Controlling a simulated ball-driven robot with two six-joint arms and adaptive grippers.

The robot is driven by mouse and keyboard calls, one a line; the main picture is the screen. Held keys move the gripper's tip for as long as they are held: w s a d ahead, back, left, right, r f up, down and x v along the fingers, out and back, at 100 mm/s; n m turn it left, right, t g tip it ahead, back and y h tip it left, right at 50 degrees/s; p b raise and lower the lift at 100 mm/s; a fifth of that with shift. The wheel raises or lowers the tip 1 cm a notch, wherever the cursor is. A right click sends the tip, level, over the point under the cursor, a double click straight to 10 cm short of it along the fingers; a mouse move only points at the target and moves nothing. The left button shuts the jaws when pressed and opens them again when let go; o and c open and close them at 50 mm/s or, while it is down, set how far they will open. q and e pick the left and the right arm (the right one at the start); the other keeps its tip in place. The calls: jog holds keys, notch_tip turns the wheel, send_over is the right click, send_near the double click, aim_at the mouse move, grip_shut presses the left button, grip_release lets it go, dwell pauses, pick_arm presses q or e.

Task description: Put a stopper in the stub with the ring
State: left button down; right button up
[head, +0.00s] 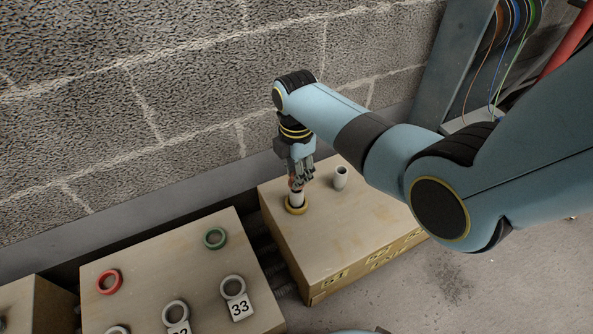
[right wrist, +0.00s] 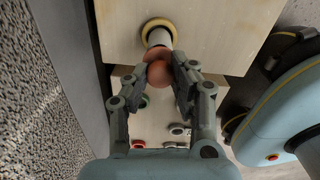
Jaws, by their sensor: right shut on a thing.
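A white stub (head: 297,198) with a yellow ring (head: 293,210) around its base stands upright on the right-hand box. In the right wrist view the stub (right wrist: 161,39) and its ring (right wrist: 147,27) show too. My right gripper (head: 298,181) is right above this stub, pointing down. It is shut on a reddish-brown round stopper (right wrist: 157,70), which shows between the fingertips in the right wrist view. The stopper overlaps the stub's mouth there; I cannot tell whether it sits inside. A second white stub (head: 341,178), without a ring, stands to the right. My left gripper is not in view.
The right-hand box (head: 320,250) stands against a block wall. A lower-left box (head: 140,270) carries a red ring (head: 109,281), a green ring (head: 215,238) and several grey rings, one by a tag reading 33 (head: 240,307). A dark gap separates the boxes.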

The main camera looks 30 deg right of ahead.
jog(key=shift+f+b, duration=0.5)
jog(key=shift+f, duration=0.6)
dwell(0.4)
jog(key=o, duration=1.4)
